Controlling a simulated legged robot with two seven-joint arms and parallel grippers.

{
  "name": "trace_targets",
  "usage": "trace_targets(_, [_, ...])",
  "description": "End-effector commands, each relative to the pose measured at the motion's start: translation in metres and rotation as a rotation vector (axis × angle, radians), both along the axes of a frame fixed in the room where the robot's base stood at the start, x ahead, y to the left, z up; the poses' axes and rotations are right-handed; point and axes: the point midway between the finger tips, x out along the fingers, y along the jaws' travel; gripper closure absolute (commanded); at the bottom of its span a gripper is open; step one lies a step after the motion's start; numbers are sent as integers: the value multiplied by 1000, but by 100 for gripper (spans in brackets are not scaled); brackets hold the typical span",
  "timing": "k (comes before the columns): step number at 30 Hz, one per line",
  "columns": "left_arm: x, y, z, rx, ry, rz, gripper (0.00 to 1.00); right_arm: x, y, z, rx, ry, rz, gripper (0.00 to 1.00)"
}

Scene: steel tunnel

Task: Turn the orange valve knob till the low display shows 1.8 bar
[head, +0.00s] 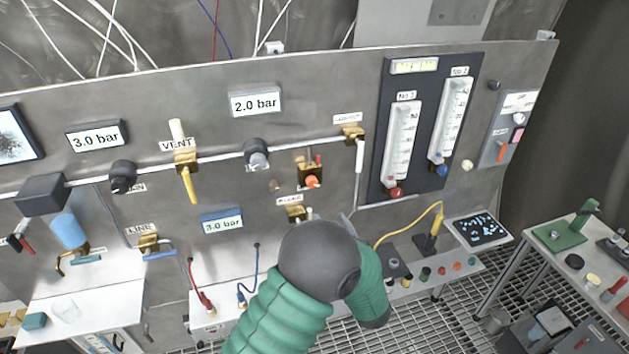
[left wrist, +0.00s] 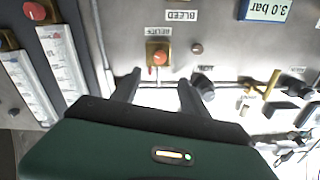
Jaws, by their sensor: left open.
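The orange valve knob (head: 312,181) sits on a brass block on the steel panel, right of centre in the head view. The left wrist view, turned upside down, shows the knob (left wrist: 158,57) beyond my fingertips and roughly in line with the gap between them. My left gripper (left wrist: 158,92) is open and empty, apart from the knob. In the head view my green-sleeved arm hides most of this gripper. The low display (head: 222,222) reads 3.0 bar; part of it shows in the left wrist view (left wrist: 265,10). My right gripper is in neither view.
Upper displays read 3.0 bar (head: 96,136) and 2.0 bar (head: 255,101). A yellow vent handle (head: 189,185) and dark round knobs stick out left of the orange knob. Two flow tubes stand on a dark plate (head: 433,100) to the right. A shelf with a yellow-cabled tool (head: 428,243) lies below.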

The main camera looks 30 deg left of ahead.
Motion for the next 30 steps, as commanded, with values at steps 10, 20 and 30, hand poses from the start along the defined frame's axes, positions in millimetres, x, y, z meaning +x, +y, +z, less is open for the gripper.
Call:
trace_targets(10, [58, 71, 5, -1, -1, 3, 48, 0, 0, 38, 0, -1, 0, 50])
trace_targets(20, [93, 110, 2, -2, -2, -2, 48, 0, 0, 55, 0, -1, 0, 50])
trace_targets(30, [95, 112, 1, -2, -1, -3, 56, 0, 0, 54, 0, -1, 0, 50])
